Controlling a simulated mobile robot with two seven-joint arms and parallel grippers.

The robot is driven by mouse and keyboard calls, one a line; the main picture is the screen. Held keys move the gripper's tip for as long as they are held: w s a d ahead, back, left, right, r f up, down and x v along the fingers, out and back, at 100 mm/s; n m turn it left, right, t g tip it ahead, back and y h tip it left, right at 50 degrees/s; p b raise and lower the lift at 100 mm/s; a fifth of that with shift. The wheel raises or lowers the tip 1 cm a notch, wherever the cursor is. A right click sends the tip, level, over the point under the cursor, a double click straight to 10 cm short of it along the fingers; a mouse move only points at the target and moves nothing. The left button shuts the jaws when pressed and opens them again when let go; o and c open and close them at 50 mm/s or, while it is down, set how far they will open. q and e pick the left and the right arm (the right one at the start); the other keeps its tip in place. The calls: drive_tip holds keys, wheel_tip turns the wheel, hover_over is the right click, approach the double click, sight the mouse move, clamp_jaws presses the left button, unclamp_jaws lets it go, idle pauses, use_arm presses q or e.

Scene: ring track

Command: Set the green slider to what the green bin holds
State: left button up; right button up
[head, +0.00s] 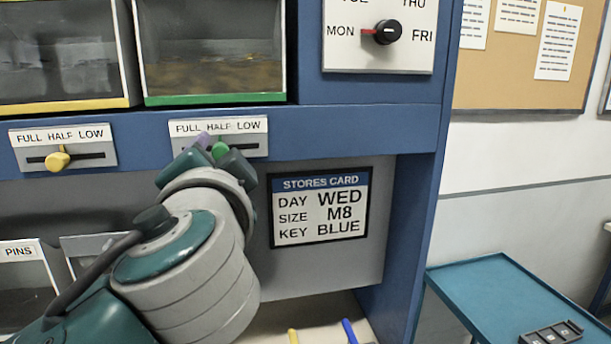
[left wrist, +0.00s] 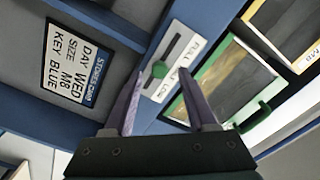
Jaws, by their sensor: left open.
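The green slider knob (head: 219,150) sits about under HALF on its FULL HALF LOW plate (head: 240,126). The knob also shows in the left wrist view (left wrist: 160,69). The green bin, with a green lower rim (head: 214,99), is directly above the plate. Brownish contents lie in the lower part of its window; the bin's top is cut off. My left gripper (head: 212,148) is open at the slider. In the left wrist view its purple fingertips (left wrist: 161,75) stand either side of the knob; contact cannot be told. My right gripper is not in view.
A yellow slider (head: 58,159) is to the left, under a yellow-rimmed bin (head: 65,105). A day dial (head: 387,32) is at the upper right. A stores card (head: 319,208) hangs below right of the slider. A teal tray table (head: 500,285) stands at right.

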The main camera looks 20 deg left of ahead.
use_arm(q)
drive_tip(key=b+v, duration=0.3)
drive_tip(key=v, duration=0.5)
drive_tip(key=shift+b, duration=0.35)
drive_tip(key=shift+s, duration=0.1)
